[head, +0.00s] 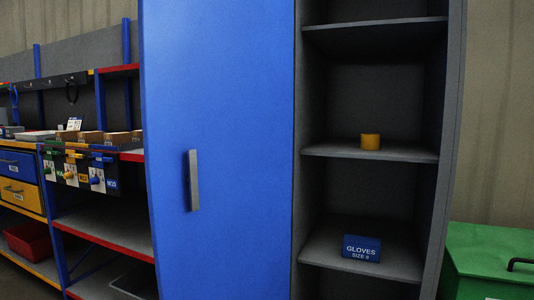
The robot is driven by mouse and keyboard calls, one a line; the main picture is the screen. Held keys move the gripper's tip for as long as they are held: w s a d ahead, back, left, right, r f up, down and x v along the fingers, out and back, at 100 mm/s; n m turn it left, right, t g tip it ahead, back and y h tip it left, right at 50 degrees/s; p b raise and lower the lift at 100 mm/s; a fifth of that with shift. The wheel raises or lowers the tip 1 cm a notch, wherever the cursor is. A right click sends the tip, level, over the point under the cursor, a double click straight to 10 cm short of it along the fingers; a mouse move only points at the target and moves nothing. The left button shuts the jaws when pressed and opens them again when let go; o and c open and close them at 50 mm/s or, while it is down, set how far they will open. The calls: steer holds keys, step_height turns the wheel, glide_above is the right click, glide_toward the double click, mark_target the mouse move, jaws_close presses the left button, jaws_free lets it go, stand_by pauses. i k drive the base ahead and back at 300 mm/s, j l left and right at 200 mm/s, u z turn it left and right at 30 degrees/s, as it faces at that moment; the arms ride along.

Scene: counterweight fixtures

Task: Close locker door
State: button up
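The blue locker door (240,120) stands swung open to the left of the grey locker (455,100), so the shelves inside show. A grey vertical bar handle (193,180) sits on the door's face, toward its left edge. My gripper does not show in the head view.
A green bin (490,262) stands at right. A workbench with a red-edged shelf (105,222) and drawers (18,163) is at left, close to the door.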

mark_target(216, 77)
steer(key=j+z, duration=0.35)
steer(key=i+j+z, duration=0.1)
steer(key=j+z, duration=0.6)
steer(key=j, duration=0.45)
steer(key=k+j+z, duration=0.1)
steer(key=j, duration=0.35)
steer(key=k+j, duration=0.1)
steer(key=j, duration=0.35)
steer(key=k+j+z, duration=0.1)
steer(key=j, duration=0.35)
steer(key=k+j+z, duration=0.1)
steer(key=k+j, duration=0.15)
steer(key=j, duration=0.2)
steer(key=k+j+z, duration=0.1)
steer(key=k+j, duration=0.2)
steer(key=j, duration=0.2)
steer(key=i, duration=0.15)
